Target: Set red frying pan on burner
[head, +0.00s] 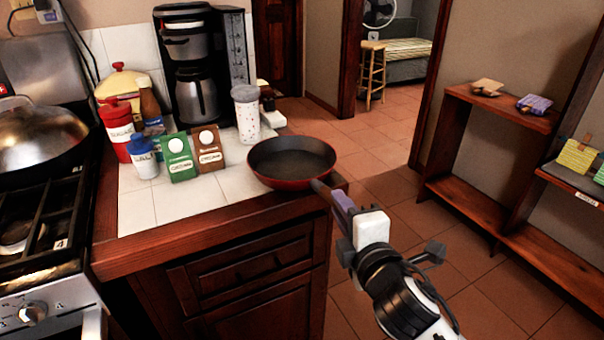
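The red frying pan (292,160) with a dark inside sits at the right corner of the tiled counter, its dark handle (321,189) pointing toward me over the edge. My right gripper (341,207) is at the handle's end, its fingers over or beside it. The fingers hide the handle's end, and I cannot tell whether they are closed on it. The stove (50,275) is at the left. Its front burner (22,235) under the black grate is bare. A large lidded pan (40,140) covers the burner behind. My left gripper is not in view.
Between pan and stove stand green (178,158) and brown (209,150) packets, a blue-lidded jar (142,157), a red canister (118,130) and a speckled tumbler (246,113). A coffee maker (195,75) is behind. The counter's front strip of white tiles is clear.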

